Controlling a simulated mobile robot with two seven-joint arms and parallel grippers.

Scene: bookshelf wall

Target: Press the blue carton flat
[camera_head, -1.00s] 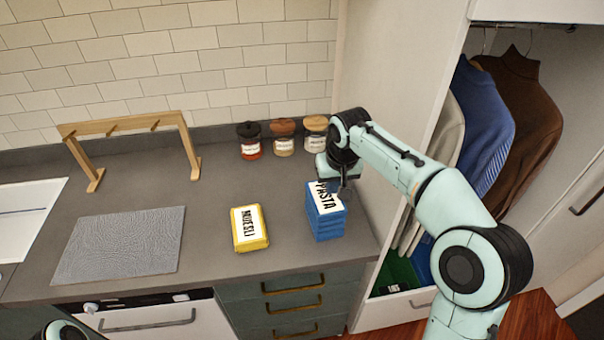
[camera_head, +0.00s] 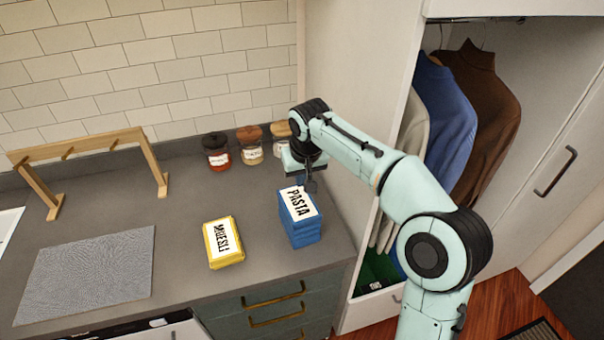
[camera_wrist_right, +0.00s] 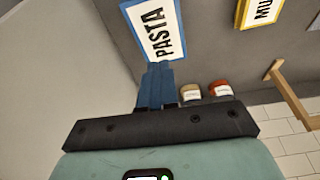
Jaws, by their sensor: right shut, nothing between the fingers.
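The blue carton (camera_head: 303,234), with a white PASTA label on top, stands on the grey counter near its front right end. Its sides show horizontal creases. Its top also shows in the right wrist view (camera_wrist_right: 154,28). My right gripper (camera_head: 311,187) is shut and empty, at the carton's rear right top edge in the head view. In the right wrist view its closed fingers (camera_wrist_right: 157,85) point toward the label's edge. I cannot tell whether they touch the carton. My left gripper is not in view.
A yellow MUESLI carton (camera_head: 224,243) lies left of the blue carton. Several lidded jars, one red (camera_head: 217,157), stand behind by the wall. A wooden rack (camera_head: 90,149) and a grey mat (camera_head: 88,276) are farther left. A wardrobe panel (camera_head: 352,105) borders the counter's right end.

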